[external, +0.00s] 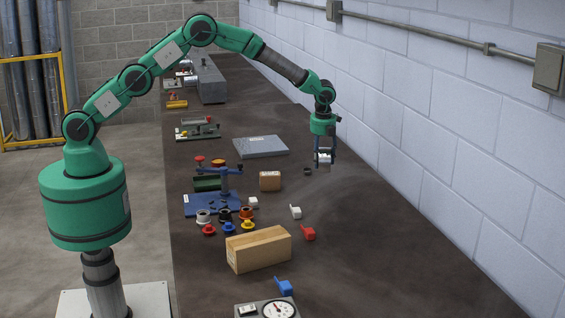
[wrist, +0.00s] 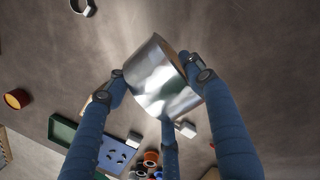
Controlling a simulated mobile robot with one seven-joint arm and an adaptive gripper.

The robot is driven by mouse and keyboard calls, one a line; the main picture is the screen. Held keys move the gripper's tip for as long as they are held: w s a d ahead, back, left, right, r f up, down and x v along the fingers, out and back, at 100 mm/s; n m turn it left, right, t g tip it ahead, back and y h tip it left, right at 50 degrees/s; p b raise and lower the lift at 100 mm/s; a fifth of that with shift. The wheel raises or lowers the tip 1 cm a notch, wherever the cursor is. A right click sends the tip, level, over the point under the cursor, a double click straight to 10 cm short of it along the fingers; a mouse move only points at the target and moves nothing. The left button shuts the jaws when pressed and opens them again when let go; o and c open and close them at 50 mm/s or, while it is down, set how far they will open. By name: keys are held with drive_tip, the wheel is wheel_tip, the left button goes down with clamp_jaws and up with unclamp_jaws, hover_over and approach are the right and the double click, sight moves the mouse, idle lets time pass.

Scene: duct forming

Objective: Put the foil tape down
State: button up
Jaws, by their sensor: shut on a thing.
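The foil tape (wrist: 162,85) is a shiny silver roll with a brown core edge. My gripper (wrist: 163,84) is shut on it, with its blue fingers around the roll. In the external view my gripper (external: 323,148) points down over the right part of the dark bench, and the foil tape (external: 323,158) shows small and pale between the fingers. The roll appears to be held above the bench top; its exact height is hard to tell.
The dark bench (external: 400,240) is largely bare to the right and front. A small dark piece (external: 307,171) lies near the gripper. The block wall (external: 440,140) runs along the right.

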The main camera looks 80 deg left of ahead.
drive_tip(key=s+d+f+m+b, duration=0.2)
drive_tip(key=s+d+m+b, duration=0.3)
drive_tip(key=s+d, duration=0.2)
drive_tip(key=s+d+f+m+t+h+b, duration=0.1)
drive_tip(key=s+d+f+m+b, duration=0.1)
drive_tip(key=s+d+m+b, duration=0.2)
drive_tip(key=s+d, duration=0.3)
drive_tip(key=d, duration=0.5)
drive_tip(key=shift+s+f+m+b, duration=0.3)
drive_tip(key=shift+s+m+b, duration=0.1)
drive_tip(key=w+d+b, duration=0.1)
drive_tip(key=w, duration=0.4)
drive_tip(key=w+d+f+b, duration=0.1)
drive_tip(key=w, duration=0.4)
drive_tip(key=w+d+b, duration=0.1)
drive_tip(key=w+d, duration=0.1)
drive_tip(key=w, duration=0.3)
drive_tip(key=shift+d+f, duration=0.1)
drive_tip(key=shift+f, duration=0.2)
drive_tip(key=shift+w, duration=0.25)
drive_tip(key=shift+f+b, duration=0.7)
drive_tip(key=shift+f, duration=1)
drive_tip(key=shift+f, duration=0.15)
